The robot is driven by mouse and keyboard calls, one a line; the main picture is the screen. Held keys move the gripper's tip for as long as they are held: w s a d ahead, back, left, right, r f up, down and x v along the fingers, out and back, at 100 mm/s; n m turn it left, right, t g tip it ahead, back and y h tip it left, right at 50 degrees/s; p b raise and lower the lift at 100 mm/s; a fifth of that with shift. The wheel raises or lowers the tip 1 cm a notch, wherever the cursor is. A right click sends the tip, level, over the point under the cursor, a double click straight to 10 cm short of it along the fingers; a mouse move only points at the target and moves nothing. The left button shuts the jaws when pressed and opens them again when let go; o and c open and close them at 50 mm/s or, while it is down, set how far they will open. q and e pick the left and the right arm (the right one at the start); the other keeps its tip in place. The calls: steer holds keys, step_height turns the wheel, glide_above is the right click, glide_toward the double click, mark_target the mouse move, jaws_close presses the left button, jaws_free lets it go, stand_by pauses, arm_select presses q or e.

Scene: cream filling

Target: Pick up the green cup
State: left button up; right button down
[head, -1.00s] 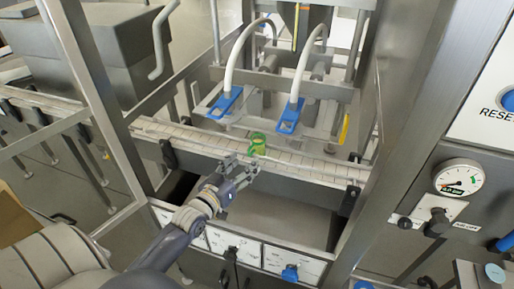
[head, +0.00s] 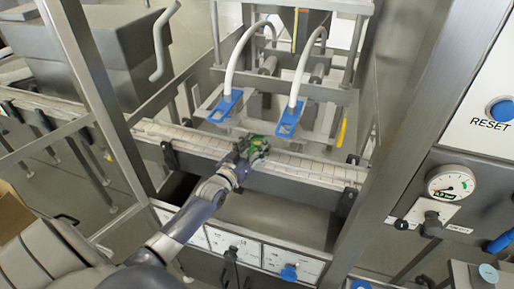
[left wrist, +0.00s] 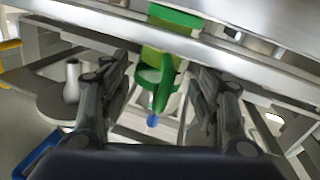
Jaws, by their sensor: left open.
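The green cup (head: 257,143) stands on the conveyor belt below the two filling nozzles, partly hidden by my left gripper in the head view. My left gripper (head: 251,150) is open and has its fingers at the cup. In the left wrist view the green cup (left wrist: 158,82) shows its handle between the two open fingers of the left gripper (left wrist: 160,95). I cannot tell whether a finger touches the cup. My right gripper is not in view.
Two blue nozzle brackets (head: 226,104) with white hoses hang just behind the belt. The conveyor (head: 310,167) runs across with rails along it. Metal frame posts (head: 95,110) stand left and right of the opening. A pressure gauge (head: 450,182) is at right.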

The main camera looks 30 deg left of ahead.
arm_select(q)
steer(key=shift+w, duration=0.8)
steer(key=shift+s, duration=0.1)
steer(key=shift+c, duration=0.2)
steer(key=c, duration=1)
steer(key=shift+c, duration=0.2)
steer(key=shift+r, duration=0.2)
